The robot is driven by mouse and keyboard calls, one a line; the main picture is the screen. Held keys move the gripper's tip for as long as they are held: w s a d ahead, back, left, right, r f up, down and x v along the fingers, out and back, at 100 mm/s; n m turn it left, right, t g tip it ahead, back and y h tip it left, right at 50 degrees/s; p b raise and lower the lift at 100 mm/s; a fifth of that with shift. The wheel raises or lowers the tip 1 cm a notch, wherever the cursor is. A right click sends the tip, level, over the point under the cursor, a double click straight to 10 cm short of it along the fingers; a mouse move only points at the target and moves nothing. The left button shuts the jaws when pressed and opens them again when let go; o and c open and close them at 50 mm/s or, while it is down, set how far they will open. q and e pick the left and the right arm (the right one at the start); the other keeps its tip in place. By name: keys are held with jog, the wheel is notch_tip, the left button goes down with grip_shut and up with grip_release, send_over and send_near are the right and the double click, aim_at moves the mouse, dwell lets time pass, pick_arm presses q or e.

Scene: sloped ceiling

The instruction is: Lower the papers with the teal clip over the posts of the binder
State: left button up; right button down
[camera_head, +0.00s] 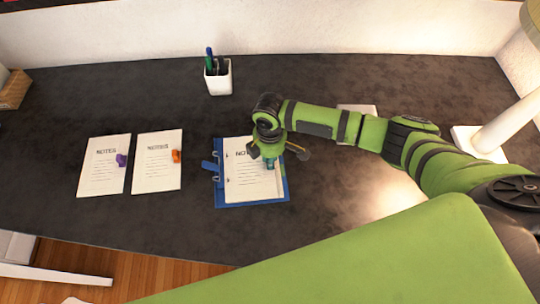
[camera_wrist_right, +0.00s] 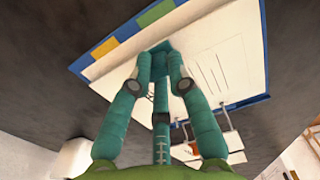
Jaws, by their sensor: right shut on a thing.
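The papers with the teal clip (camera_head: 247,185) are over the open blue binder (camera_head: 223,203), headed "NOTES". My right gripper (camera_head: 268,163) comes down from above at their right side. In the right wrist view its teal fingers (camera_wrist_right: 158,73) are closed on the teal clip (camera_wrist_right: 160,55) at the sheets' edge. The papers (camera_wrist_right: 222,40) cover most of the binder (camera_wrist_right: 245,101) there. The metal posts (camera_head: 215,180) show at the binder's left side, beside the papers' left edge. I cannot tell whether the sheets touch the binder or their holes meet the posts. My left gripper is not in view.
Two paper stacks lie to the left, one with a purple clip (camera_head: 121,160) and one with an orange clip (camera_head: 176,156). A white pen cup (camera_head: 218,78) stands behind. A white lamp (camera_head: 505,124) stands at the right. The dark desk (camera_head: 130,95) is clear behind the stacks.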

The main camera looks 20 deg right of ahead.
jog(key=shift+f, duration=0.1)
dwell(0.3)
jog(key=c, duration=1.1)
grip_release()
notch_tip(320, 180, up, 12)
